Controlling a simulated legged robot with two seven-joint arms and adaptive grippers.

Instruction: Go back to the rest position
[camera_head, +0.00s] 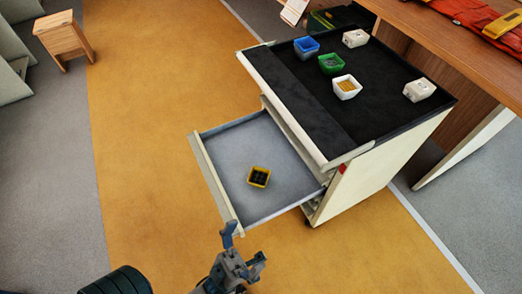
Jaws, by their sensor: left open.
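My left gripper (243,246) shows at the bottom centre, its fingers apart and nothing visible between them. It appears in front of the near corner of an open drawer (290,186), apart from the things around it; its exact height over the floor I cannot tell. My right gripper is not in view. A small yellow bin (259,176) with dark contents sits inside the drawer.
The cabinet (360,170) has a black top with a blue bin (306,48), a green bin (331,63) and several white ones. A wooden table (460,40) stands at right, a wooden stool (62,37) at upper left. The orange floor (140,130) left of the drawer is clear.

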